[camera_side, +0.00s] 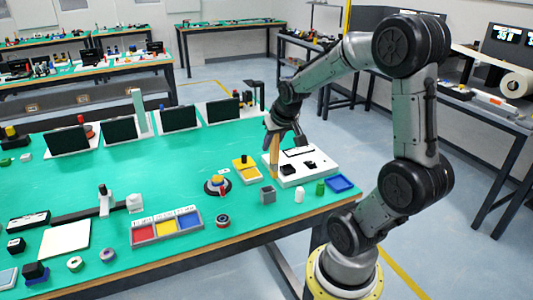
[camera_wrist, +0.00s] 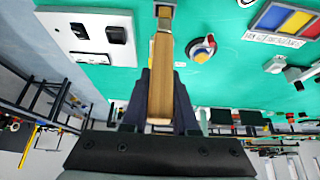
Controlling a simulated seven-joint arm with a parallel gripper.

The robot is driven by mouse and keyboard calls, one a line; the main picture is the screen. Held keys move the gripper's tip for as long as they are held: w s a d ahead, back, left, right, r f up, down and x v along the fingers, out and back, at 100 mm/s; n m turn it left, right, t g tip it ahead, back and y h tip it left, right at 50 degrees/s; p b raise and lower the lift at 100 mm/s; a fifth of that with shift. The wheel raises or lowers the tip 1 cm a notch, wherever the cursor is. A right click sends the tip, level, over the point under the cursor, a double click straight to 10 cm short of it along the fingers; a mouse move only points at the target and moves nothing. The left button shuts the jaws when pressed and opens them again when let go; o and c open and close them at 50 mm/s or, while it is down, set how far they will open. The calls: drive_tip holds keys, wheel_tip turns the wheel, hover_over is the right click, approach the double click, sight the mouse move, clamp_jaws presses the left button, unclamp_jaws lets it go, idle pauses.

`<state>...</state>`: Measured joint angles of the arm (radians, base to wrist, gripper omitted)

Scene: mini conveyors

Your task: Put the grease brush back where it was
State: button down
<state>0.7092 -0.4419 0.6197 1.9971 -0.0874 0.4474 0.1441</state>
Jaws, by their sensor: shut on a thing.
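My gripper (camera_side: 284,130) is shut on the grease brush (camera_side: 274,156), which has a flat wooden handle and hangs roughly upright below the fingers. In the side view it is at the near-right part of the green table, just left of a white panel (camera_side: 322,173). In the wrist view the brush (camera_wrist: 160,75) runs from between my dark fingers (camera_wrist: 158,112) to the top edge, where a grey part shows. I cannot tell whether the brush touches the table. A small grey block or cup (camera_side: 267,195) stands nearer the table's front edge.
The white panel carries black parts (camera_wrist: 116,34). Left of the brush are a yellow block (camera_side: 246,174) and a round black base with yellow and red parts (camera_side: 217,187). A tray of red, yellow and blue bins (camera_side: 166,240) lies further left. A blue dish (camera_side: 340,184) is at the right corner.

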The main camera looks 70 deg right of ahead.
drive_tip(key=s+a+r, duration=0.5)
drive_tip(key=s+a, duration=0.2)
drive_tip(key=s, duration=0.1)
drive_tip(key=m+g, duration=0.9)
drive_tip(key=m, duration=1)
hover_over(272, 172)
drive_tip(key=d, duration=0.5)
wheel_tip(272, 172, down, 5)
drive_tip(key=shift+n+t, duration=0.3)
drive_tip(key=shift+n, duration=0.2)
drive_tip(key=shift+w+a+f, duration=0.1)
drive_tip(key=shift+w+f, duration=0.15)
drive_tip(key=shift+f, duration=1.6)
drive_tip(key=shift+w+a+f, duration=0.1)
drive_tip(key=shift+w+f, duration=0.15)
drive_tip(key=shift+f, duration=1.55)
drive_tip(key=shift+w+f, duration=0.25)
drive_tip(key=shift+f, duration=1.6)
drive_tip(key=shift+f, duration=0.6)
